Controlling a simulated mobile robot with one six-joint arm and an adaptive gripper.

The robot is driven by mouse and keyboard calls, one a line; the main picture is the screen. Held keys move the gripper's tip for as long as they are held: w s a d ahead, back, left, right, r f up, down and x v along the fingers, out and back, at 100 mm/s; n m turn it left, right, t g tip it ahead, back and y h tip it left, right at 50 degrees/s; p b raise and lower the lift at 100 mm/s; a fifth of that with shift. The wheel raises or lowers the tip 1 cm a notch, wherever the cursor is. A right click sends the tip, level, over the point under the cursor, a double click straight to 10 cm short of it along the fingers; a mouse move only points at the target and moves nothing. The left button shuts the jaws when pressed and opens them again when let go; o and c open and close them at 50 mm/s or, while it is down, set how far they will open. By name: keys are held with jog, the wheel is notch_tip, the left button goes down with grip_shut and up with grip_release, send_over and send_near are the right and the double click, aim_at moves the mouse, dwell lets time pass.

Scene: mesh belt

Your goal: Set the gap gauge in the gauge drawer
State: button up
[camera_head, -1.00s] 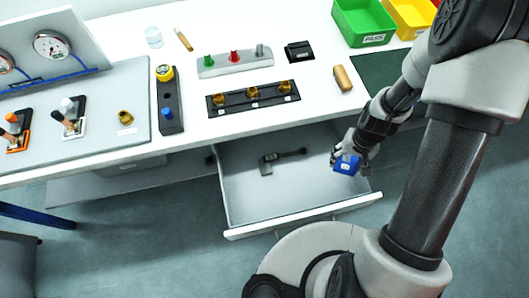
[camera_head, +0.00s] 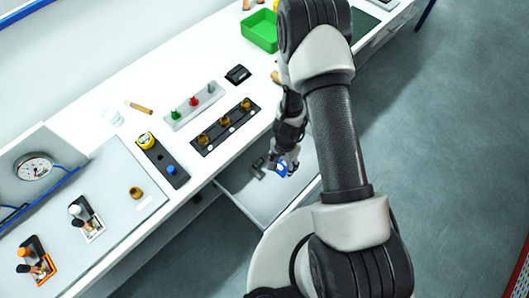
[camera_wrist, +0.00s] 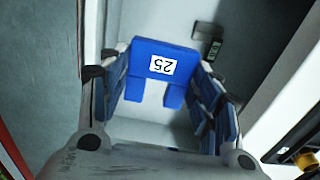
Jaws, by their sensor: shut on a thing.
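The gap gauge is a blue forked block with a white "25" label; it sits between the fingers in the wrist view (camera_wrist: 163,72). My gripper (camera_head: 283,166) is shut on it, with a blue-padded finger at each side. In the head view only a small part of the blue gauge (camera_head: 281,171) shows below the gripper. The gauge drawer (camera_head: 262,202) is pulled open under the bench, and my gripper is over it. Its pale floor (camera_wrist: 130,20) shows behind the gauge in the wrist view. I cannot tell the gauge's height above that floor. My arm hides the drawer's right part.
A dark caliper-like tool (camera_head: 257,168) lies in the drawer close to the gauge; part of it shows in the wrist view (camera_wrist: 214,46). The bench top above holds a black rack with brass knobs (camera_head: 226,125) and a green bin (camera_head: 260,32). The drawer's near-left floor is clear.

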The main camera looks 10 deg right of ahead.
aim_at(279, 185)
notch_tip(279, 185, down, 20)
jog(key=b, duration=2)
jog(key=shift+f, duration=0.1)
jog(key=o, duration=1.3)
jog(key=shift+c, duration=0.2)
